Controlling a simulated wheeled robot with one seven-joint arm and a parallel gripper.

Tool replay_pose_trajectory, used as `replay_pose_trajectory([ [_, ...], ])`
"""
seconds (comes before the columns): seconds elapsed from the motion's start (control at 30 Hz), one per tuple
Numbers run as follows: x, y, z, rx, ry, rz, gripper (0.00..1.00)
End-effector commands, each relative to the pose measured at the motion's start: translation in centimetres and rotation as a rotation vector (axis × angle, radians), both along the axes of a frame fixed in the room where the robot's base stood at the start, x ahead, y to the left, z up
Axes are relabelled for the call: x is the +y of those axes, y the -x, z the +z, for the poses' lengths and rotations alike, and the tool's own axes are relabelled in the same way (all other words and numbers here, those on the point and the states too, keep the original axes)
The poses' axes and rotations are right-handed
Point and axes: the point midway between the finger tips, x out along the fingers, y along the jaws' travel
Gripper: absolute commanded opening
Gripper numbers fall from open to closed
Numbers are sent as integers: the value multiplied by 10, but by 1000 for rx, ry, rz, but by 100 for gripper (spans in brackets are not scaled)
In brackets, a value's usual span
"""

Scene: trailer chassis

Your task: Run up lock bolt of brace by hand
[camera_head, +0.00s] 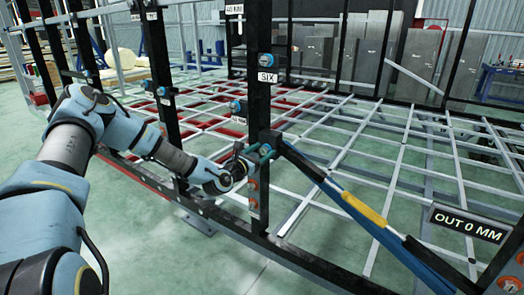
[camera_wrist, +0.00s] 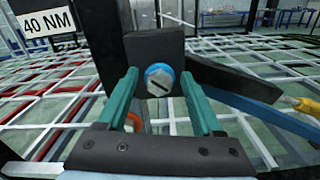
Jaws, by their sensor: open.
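The brace (camera_head: 345,200) is a dark and blue bar with a yellow section. It runs down to the right from the black post labelled SIX (camera_head: 257,100). In the wrist view, the lock bolt (camera_wrist: 159,79), with a blue rim and a dark slot across its pale face, sits on a dark block (camera_wrist: 152,48) at the brace's upper end. My gripper (camera_wrist: 160,85) is open, with its teal fingers on either side of the bolt and visible gaps between. In the head view my gripper (camera_head: 258,152) is at the post; the bolt is hidden there.
A sign reading OUT 0 MM (camera_head: 467,223) stands at the lower right. A 40 NM label (camera_wrist: 47,22) is at the upper left of the wrist view. Other black posts with blue bolts (camera_head: 163,91) stand left. The white grid frame (camera_head: 400,150) lies behind.

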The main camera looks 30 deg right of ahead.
Motion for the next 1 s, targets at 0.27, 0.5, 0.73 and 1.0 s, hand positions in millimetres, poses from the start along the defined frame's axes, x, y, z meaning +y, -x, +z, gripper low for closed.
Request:
replay_pose_trajectory([
  [0.27,0,0,0,0,0,0,53],
  [0.5,0,0,0,0,0,0,26],
  [0.73,0,0,0,0,0,0,0],
  [1.0,0,0,-1,-2,-1,0,0],
])
